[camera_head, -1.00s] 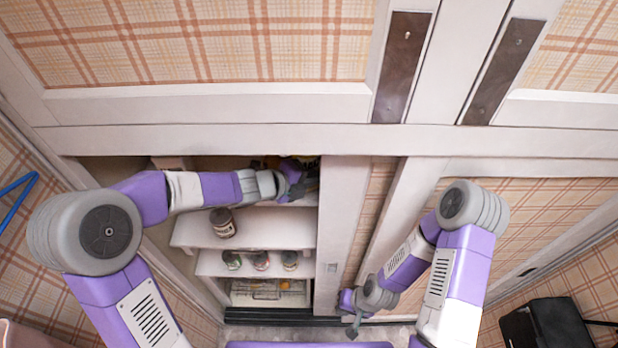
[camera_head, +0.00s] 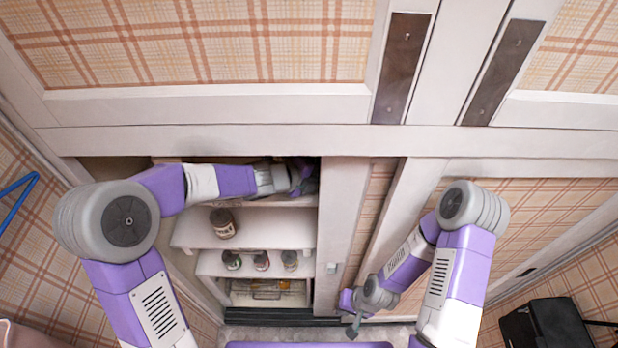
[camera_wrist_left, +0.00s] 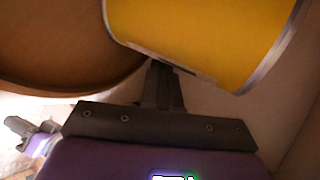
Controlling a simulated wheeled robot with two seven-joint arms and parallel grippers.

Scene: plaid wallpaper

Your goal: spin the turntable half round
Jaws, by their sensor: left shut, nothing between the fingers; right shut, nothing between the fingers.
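In the left wrist view, a brown, round-edged surface (camera_wrist_left: 60,50), which looks like the turntable, fills the upper left. A yellow can (camera_wrist_left: 205,35) with a pale metal rim is at the upper right, close above my left fingers. My left gripper (camera_wrist_left: 162,85) is shut with nothing in it, between the brown edge and the can; I cannot tell whether it touches either. In the head view my left gripper (camera_head: 308,178) is in the cupboard's upper right opening, mostly dark, and the turntable is hidden. My right gripper (camera_head: 353,328) is shut and empty, low in front of the cupboard.
Below my left arm, a white shelf (camera_head: 262,240) holds a dark jar (camera_head: 222,223). Several small jars stand on the shelf beneath. A white door panel (camera_head: 342,220) bounds the opening on the right. A black box (camera_head: 550,325) is at the lower right.

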